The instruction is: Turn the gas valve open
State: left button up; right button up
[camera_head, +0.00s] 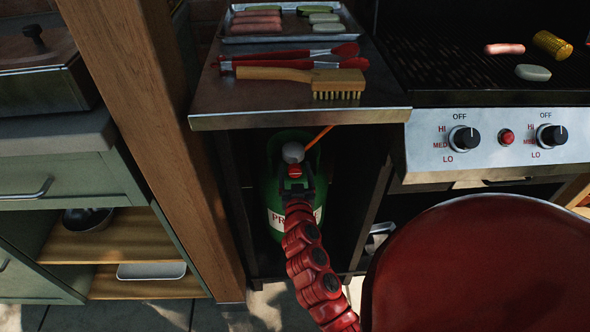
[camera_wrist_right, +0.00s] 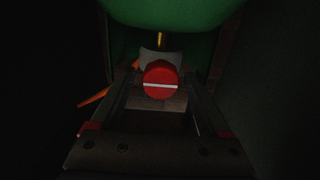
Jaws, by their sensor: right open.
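The gas valve is a red round knob (camera_head: 295,171) with a grey regulator (camera_head: 293,152) by it, on top of a green gas cylinder (camera_head: 276,219) in the cabinet under the side shelf. In the right wrist view the red knob (camera_wrist_right: 160,80) shows a white bar lying level across its face. My right gripper (camera_head: 296,186) is open and reaches into the cabinet at the knob. In the right wrist view its two fingers (camera_wrist_right: 160,95) lie left and right of the knob, apart from it as far as I can tell. My left gripper is not in view.
An orange hose (camera_head: 319,137) runs up from the regulator. The shelf (camera_head: 300,118) above holds a tray of food, red tongs and a brush (camera_head: 338,82). A wooden post (camera_head: 165,150) stands left of the cabinet. The grill panel (camera_head: 500,141) with knobs is at right.

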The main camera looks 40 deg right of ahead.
jog(key=shift+w+d, duration=0.1)
grip_shut()
dwell(0.4)
